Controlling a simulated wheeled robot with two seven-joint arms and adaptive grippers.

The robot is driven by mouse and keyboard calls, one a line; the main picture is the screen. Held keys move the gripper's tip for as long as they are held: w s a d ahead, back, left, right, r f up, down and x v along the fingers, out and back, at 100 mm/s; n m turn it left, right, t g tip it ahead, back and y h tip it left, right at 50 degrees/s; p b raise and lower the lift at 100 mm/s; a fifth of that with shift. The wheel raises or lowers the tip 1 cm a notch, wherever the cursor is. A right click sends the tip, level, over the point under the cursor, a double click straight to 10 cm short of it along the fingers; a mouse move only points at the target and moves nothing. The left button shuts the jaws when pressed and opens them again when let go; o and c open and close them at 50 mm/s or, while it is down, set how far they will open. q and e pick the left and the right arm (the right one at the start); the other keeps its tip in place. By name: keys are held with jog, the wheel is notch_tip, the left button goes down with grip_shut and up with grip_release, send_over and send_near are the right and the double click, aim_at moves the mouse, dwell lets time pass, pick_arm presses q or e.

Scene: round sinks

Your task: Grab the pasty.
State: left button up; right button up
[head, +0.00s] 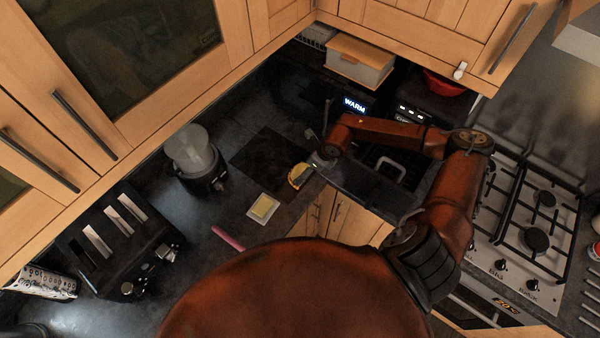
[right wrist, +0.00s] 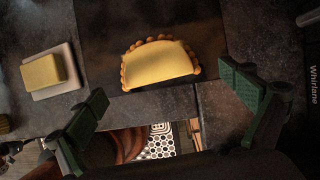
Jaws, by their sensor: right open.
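The pasty (right wrist: 160,64) is a golden half-moon with a crimped brown edge. It lies near the counter's front edge, on or at the edge of a dark board. In the head view the pasty (head: 298,175) is small and partly covered by my right gripper (head: 318,164). In the right wrist view my right gripper (right wrist: 165,100) is open, with its two green-padded fingers wide apart. The pasty lies ahead of the fingertips, between their lines, and nothing is held. My left gripper is not in view.
Butter on a pale dish (head: 263,208) lies left of the pasty, also in the right wrist view (right wrist: 50,72). A blender (head: 195,155), a toaster (head: 118,238) and a pink object (head: 228,238) stand further left. The gas hob (head: 530,215) is at right.

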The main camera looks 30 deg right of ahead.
aim_at(301, 172)
jog(key=x, duration=0.1)
jog(key=p+x, duration=0.1)
jog(key=x, duration=0.1)
jog(key=shift+w+a+f, duration=0.15)
jog(key=shift+w+a, duration=0.1)
jog(key=shift+a, duration=0.1)
jog(key=shift+w+f, duration=0.15)
jog(key=shift+f, duration=0.35)
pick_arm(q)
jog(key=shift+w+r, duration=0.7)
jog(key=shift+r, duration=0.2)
pick_arm(e)
jog(key=shift+c, duration=0.6)
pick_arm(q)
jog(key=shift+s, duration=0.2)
pick_arm(e)
jog(key=c, duration=1.2)
jog(key=shift+r, duration=0.1)
jog(key=shift+c, duration=0.2)
